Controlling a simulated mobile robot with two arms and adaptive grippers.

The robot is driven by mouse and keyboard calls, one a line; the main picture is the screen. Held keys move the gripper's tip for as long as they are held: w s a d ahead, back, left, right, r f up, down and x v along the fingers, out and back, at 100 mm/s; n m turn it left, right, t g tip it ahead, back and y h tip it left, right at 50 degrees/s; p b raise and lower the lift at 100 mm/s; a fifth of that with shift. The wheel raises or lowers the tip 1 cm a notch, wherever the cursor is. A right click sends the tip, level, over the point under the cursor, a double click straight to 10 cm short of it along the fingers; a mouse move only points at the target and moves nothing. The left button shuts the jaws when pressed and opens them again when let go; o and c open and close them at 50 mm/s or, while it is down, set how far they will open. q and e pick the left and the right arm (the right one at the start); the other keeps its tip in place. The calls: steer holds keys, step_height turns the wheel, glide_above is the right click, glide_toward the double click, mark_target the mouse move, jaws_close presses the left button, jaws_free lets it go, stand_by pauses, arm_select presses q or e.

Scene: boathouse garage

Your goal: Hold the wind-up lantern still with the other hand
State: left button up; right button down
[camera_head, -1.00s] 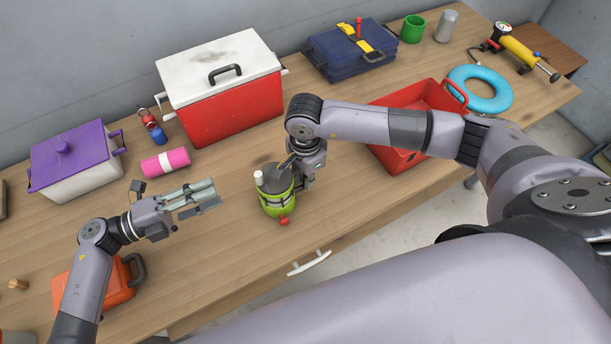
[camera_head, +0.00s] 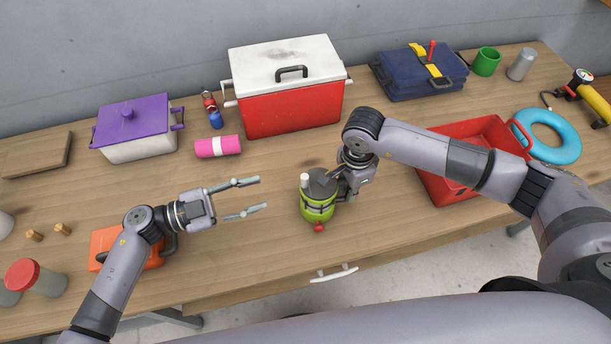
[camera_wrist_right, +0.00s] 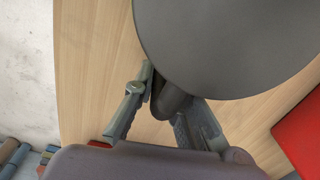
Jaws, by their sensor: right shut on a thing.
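The wind-up lantern (camera_head: 318,206) stands upright on the table, with a lime-green body, dark grey top, white peg and red knob low on its front. My right gripper (camera_head: 346,188) is at the lantern's right side. In the right wrist view its fingers (camera_wrist_right: 168,98) are shut on a dark grey stub at the edge of the lantern's round grey top (camera_wrist_right: 235,40). My left gripper (camera_head: 262,193) is open and empty, to the left of the lantern, its two fingers spread and pointing at it, with a gap between.
A red-and-white cooler (camera_head: 290,105) and a pink roll (camera_head: 218,146) lie behind. A red tray (camera_head: 450,187) is right of the lantern, under my right arm. An orange case (camera_head: 104,245) is near my left wrist. The table between left gripper and lantern is clear.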

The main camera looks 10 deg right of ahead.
mark_target(304, 178)
arm_select(q)
steer(key=d+n, duration=0.2)
steer(key=d, duration=0.2)
steer(key=w+d+n, duration=0.1)
steer(key=d+n, duration=0.1)
steer(key=d, duration=0.2)
steer(key=d+n, duration=0.1)
steer(key=d, duration=0.2)
steer(key=shift+w+d+r+n+t, duration=0.15)
steer(key=shift+w+d+n+t, duration=0.2)
steer(key=shift+d+n+t, duration=0.05)
steer(key=shift+c, duration=0.5)
jaws_close()
